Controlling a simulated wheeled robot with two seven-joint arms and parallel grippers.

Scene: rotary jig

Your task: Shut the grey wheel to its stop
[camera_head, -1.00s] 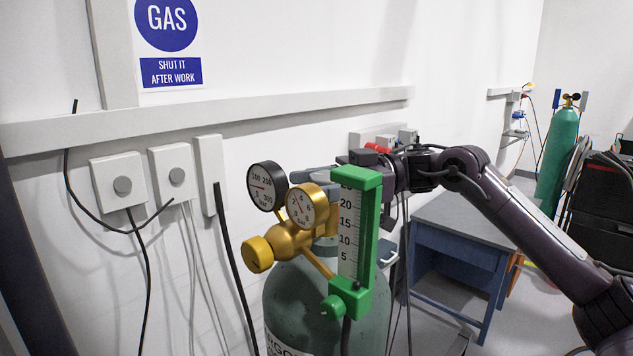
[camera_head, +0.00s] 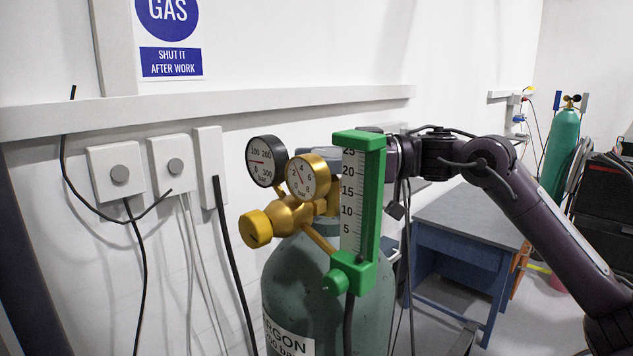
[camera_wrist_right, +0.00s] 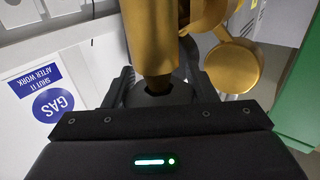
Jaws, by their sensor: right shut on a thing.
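My right gripper (camera_wrist_right: 158,82) shows in the right wrist view, with its black fingers either side of a dark piece at the end of the brass valve stem (camera_wrist_right: 153,40). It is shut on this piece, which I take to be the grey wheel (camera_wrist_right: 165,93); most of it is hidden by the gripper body. In the head view the gripper and wheel are hidden behind the green flowmeter (camera_head: 371,210), above the argon cylinder (camera_head: 290,290). The wheel's stop cannot be seen. My left gripper is not in view.
The brass regulator (camera_head: 286,215) carries two gauges (camera_head: 266,161) and stands close in front of my right gripper. A wall with sockets (camera_head: 119,173) and hanging cables is at left. Another green cylinder (camera_head: 561,150) stands far right.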

